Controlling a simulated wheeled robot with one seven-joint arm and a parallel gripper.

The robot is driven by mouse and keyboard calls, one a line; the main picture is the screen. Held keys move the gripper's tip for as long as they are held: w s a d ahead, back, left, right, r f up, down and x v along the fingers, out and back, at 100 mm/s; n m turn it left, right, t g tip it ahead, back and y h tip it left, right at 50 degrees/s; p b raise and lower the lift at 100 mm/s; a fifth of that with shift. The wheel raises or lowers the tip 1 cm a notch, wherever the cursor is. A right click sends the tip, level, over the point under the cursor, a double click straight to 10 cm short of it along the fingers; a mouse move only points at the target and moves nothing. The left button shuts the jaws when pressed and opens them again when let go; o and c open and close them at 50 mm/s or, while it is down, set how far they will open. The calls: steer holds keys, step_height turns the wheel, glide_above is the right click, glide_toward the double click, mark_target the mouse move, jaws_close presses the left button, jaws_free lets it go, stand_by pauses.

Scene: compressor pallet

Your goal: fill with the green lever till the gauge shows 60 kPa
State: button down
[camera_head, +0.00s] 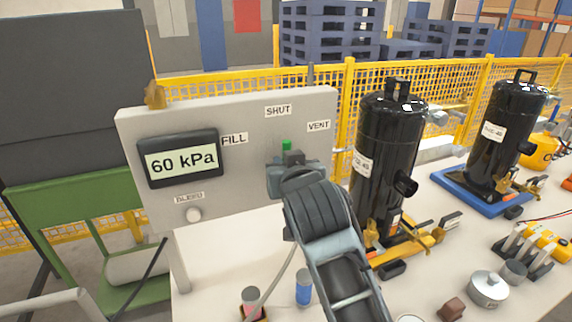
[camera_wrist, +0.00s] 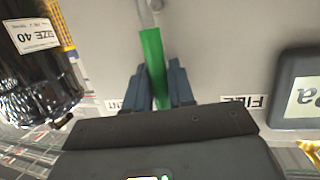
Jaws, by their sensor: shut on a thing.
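The gauge (camera_head: 181,159) on the grey panel reads 60 kPa. The green lever (camera_head: 286,146) shows only its tip in the head view, just below the SHUT label (camera_head: 278,111) and between the FILL label (camera_head: 234,139) and the VENT label (camera_head: 318,126). My gripper (camera_head: 287,160) is at the lever, in front of the panel. In the wrist view, turned upside down, my gripper (camera_wrist: 162,88) has its two dark fingers on either side of the green lever (camera_wrist: 153,55), shut on it. The FILL label (camera_wrist: 244,102) and part of the gauge (camera_wrist: 301,90) lie to the right.
A black tank (camera_head: 384,150) stands right of the panel, close to my arm; another (camera_head: 500,125) stands farther right. Small canisters and tools lie on the table. A yellow fence (camera_head: 455,100) runs behind.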

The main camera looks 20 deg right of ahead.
steer(key=c, duration=1.1)
jaws_free()
steer(key=shift+o, duration=0.2)
steer(key=b+v, duration=0.1)
steer(key=v, duration=0.6)
steer(key=shift+s, duration=0.4)
steer(key=shift+r, duration=0.1)
steer(key=s+d+f+n+y, duration=0.2)
steer(key=s+f, duration=0.6)
steer(key=s, duration=0.2)
steer(key=s+d+f+n+y, duration=0.1)
steer(key=s+f+n, duration=0.1)
steer(key=s+f, duration=0.7)
steer(key=s+r+m, duration=0.1)
steer(key=s+r, duration=0.1)
steer(key=s, duration=0.9)
steer(key=s+r, duration=0.2)
steer(key=s, duration=1)
steer(key=shift+s+m, duration=0.25)
steer(key=shift+m, duration=0.15)
